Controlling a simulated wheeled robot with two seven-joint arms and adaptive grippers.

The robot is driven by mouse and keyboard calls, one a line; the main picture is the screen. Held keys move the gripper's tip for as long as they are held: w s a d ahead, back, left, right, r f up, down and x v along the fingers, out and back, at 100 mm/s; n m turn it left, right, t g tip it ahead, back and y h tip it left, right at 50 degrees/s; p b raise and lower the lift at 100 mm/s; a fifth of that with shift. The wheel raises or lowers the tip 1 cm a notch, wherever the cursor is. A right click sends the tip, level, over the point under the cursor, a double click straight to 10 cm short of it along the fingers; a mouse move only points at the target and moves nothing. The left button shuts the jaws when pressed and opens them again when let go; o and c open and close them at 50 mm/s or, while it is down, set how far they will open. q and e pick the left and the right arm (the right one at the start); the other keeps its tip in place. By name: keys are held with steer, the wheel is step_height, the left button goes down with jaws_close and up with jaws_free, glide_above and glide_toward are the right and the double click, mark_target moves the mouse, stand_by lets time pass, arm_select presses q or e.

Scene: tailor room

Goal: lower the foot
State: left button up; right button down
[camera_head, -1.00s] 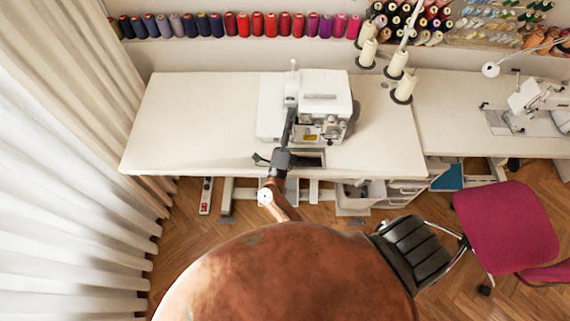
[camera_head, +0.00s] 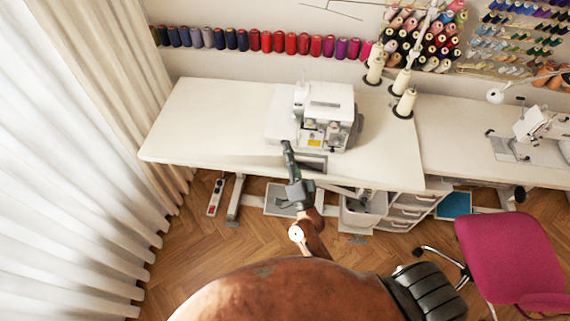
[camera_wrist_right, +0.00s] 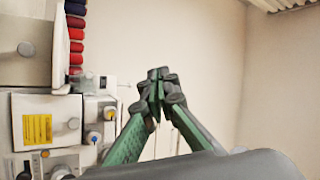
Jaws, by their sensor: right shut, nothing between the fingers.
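The white sewing machine (camera_head: 328,100) stands on the white table, with a yellow label on its front. My right gripper (camera_head: 286,144) is shut and empty, just in front of the machine's lower left side. In the right wrist view the shut fingertips (camera_wrist_right: 158,75) point up against the pale wall, and the machine (camera_wrist_right: 35,105) fills the left side with its knobs. The fingers look apart from the machine there. The presser foot is too small or hidden to make out. My left gripper is not in view.
The table (camera_head: 205,120) is clear left of the machine. Thread cones (camera_head: 404,103) stand to its right. A second machine (camera_head: 535,122) is at the far right. A magenta chair (camera_head: 510,255) stands at the lower right, and curtains (camera_head: 95,150) hang at the left.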

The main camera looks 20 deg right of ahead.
steer(key=shift+s+a+f+n+g+y, duration=0.2)
steer(key=shift+a+f+n+g+y, duration=0.2)
steer(key=shift+f+n+y, duration=0.25)
steer(key=shift+s+a+f+n+g+y, duration=0.3)
steer(key=shift+f+n+g+y, duration=0.1)
steer(key=shift+n+y, duration=0.45)
steer(key=shift+s+a+f+n+g+y, duration=0.15)
steer(key=shift+a+f+n+g+y, duration=0.35)
steer(key=shift+n, duration=0.4)
steer(key=shift+d, duration=0.1)
